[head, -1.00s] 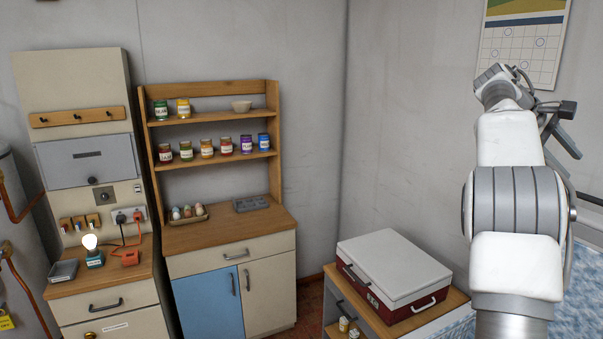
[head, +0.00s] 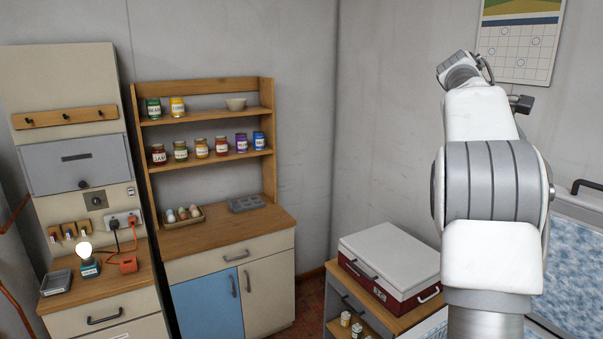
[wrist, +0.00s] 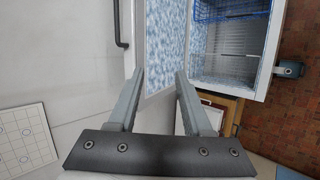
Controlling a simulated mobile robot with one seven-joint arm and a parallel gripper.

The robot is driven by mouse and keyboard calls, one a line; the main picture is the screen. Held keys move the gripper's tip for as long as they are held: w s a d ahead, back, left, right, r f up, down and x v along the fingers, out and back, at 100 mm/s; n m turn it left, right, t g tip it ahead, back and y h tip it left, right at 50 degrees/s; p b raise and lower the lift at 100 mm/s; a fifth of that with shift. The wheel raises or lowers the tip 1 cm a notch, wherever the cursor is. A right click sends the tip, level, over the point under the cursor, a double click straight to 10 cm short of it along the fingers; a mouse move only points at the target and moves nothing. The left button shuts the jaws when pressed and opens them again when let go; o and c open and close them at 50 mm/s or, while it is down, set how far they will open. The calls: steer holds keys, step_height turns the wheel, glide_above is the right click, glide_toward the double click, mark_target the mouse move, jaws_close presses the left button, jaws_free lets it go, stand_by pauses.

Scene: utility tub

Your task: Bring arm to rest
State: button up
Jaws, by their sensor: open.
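My arm stands raised at the right of the head view, its white and grey links in front of the wall. In that view the gripper's fingers are hidden behind the arm. In the wrist view my gripper (wrist: 157,82) shows two grey fingers standing apart with nothing between them. Beyond the fingertips are a white frame and a blue-and-white mottled panel. No object touches the fingers.
A red and white box (head: 389,265) sits on a low wooden cabinet left of my arm. A shelf unit (head: 205,120) with jars stands further left. A wall calendar (head: 520,45) hangs behind my arm. The wrist view shows a wire rack (wrist: 232,35) and brick-red floor.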

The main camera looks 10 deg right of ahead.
steer(key=s+a+f+t+y+b, duration=0.1)
steer(key=s+a+f+t+y, duration=0.25)
steer(key=a, duration=0.85)
steer(key=s+a+f+t+y+b, duration=0.15)
steer(key=s+a+f, duration=0.4)
steer(key=a, duration=0.65)
steer(key=s+a+f+m+t+y+b, duration=0.1)
steer(key=s+a+f+y, duration=0.3)
steer(key=s+a+f, duration=1)
steer(key=shift+s+a+m+b, duration=0.45)
steer(key=shift+a+b, duration=0.3)
steer(key=shift+a, duration=0.5)
steer(key=shift+d, duration=0.15)
